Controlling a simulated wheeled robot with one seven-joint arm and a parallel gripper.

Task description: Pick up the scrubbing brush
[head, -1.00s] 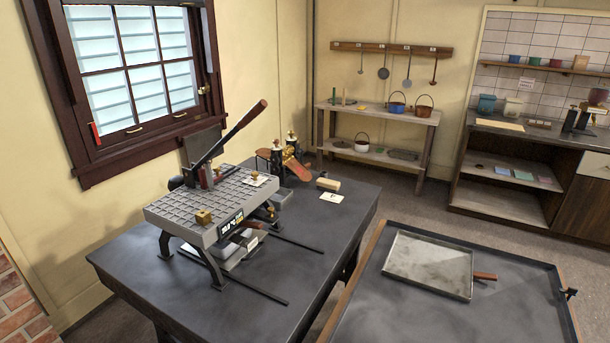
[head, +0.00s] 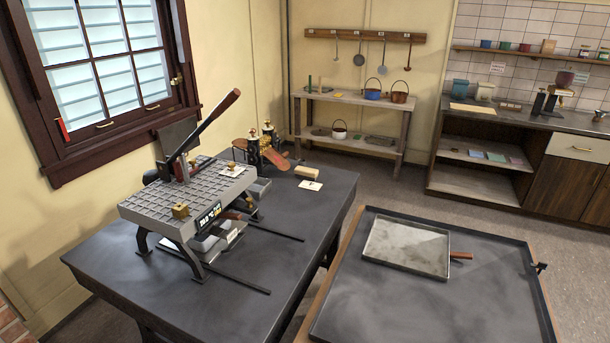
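A small pale wooden block (head: 307,171), which looks like the scrubbing brush, lies at the back right of the dark table (head: 265,320). It is too small to make out bristles. A white card (head: 311,185) lies just in front of it. To its left stands a black and brass roller device (head: 268,148) with a reddish-brown sloping part. My gripper is not in view.
A grey grid-topped machine (head: 188,200) with a long lever fills the table's left part. A dark-topped table (head: 430,310) with a metal tray (head: 407,246) stands at right. Shelves (head: 350,98) and a counter (head: 520,122) line the back. Grey floor shows between.

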